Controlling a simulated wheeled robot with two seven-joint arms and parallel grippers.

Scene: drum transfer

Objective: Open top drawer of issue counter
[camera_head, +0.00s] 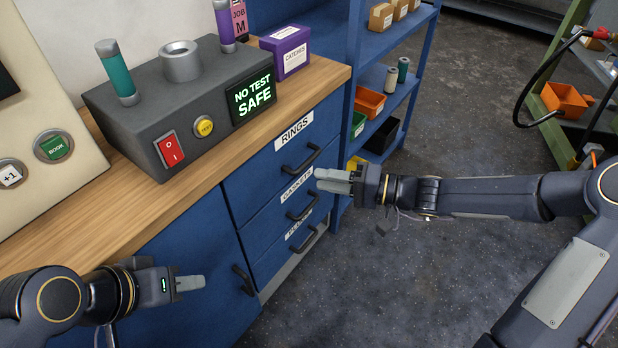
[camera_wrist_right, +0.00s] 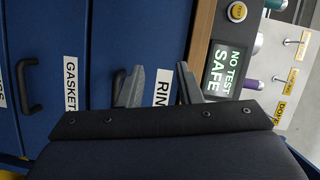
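The blue issue counter has a stack of drawers. The top drawer (camera_head: 262,162), labelled RINGS, is shut, with a dark bar handle (camera_head: 303,162). In the right wrist view, the RINGS label (camera_wrist_right: 163,88) shows between my fingers, and the top handle (camera_wrist_right: 117,83) is partly hidden behind one finger. My right gripper (camera_head: 334,181) is open and empty, in front of the drawers and apart from the handle; its parted fingertips also show in the right wrist view (camera_wrist_right: 160,80). My left gripper (camera_head: 190,284) is in front of the cabinet door; its finger gap is not visible.
Below are the GASKETS drawer handle (camera_head: 304,204) and a third drawer handle (camera_head: 305,240), both drawers shut. A grey tester (camera_head: 181,110) and a purple box (camera_head: 286,50) stand on the wooden top. A blue shelf (camera_head: 392,45) stands beyond. The floor in front is clear.

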